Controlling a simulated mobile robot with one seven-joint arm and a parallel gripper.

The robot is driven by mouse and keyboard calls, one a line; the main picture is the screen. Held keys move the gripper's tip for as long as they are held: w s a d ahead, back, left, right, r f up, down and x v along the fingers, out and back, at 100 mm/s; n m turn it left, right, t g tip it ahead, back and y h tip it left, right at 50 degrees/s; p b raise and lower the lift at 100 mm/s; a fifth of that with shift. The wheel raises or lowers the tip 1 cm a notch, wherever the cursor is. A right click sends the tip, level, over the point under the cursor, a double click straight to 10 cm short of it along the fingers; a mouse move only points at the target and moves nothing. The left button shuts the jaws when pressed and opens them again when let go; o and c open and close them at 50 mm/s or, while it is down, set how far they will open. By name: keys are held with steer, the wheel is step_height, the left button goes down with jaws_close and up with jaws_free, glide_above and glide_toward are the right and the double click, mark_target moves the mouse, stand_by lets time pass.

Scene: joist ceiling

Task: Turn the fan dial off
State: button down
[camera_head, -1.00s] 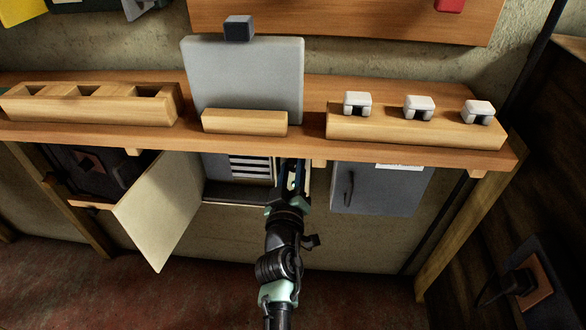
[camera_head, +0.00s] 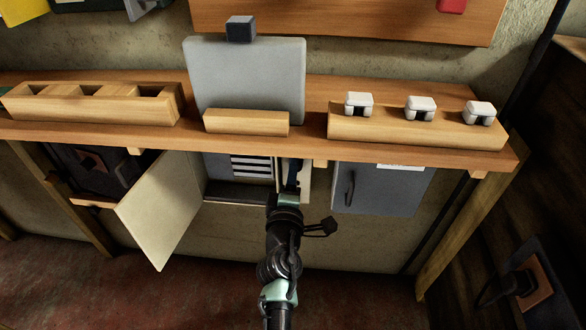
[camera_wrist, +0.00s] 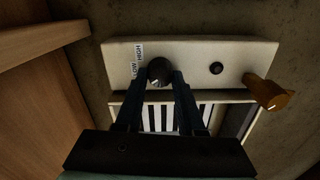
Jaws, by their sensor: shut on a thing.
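The fan dial (camera_wrist: 158,72) is a small dark round knob with a light mark, on a cream panel (camera_wrist: 205,55) in the wrist view. A label reading LOW and HIGH is beside it. My gripper (camera_wrist: 161,80) has its two dark fingers on either side of the dial, shut on it. In the head view my gripper (camera_head: 291,180) reaches under the shelf into the open box (camera_head: 235,192); its fingertips and the dial are hidden there.
In the head view, an open cream door (camera_head: 160,210) hangs left, a grey cabinet (camera_head: 382,190) right, and the wooden shelf (camera_head: 310,150) above.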

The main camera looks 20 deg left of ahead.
steer(key=shift+f+n, duration=0.1)
steer(key=shift+n, duration=0.4)
steer(key=c, duration=0.8)
jaws_free()
steer(key=shift+s, duration=0.15)
steer(key=p+v, duration=0.3)
steer(key=v, duration=0.9)
steer(key=shift+s+d, duration=0.2)
steer(key=shift+s, duration=0.2)
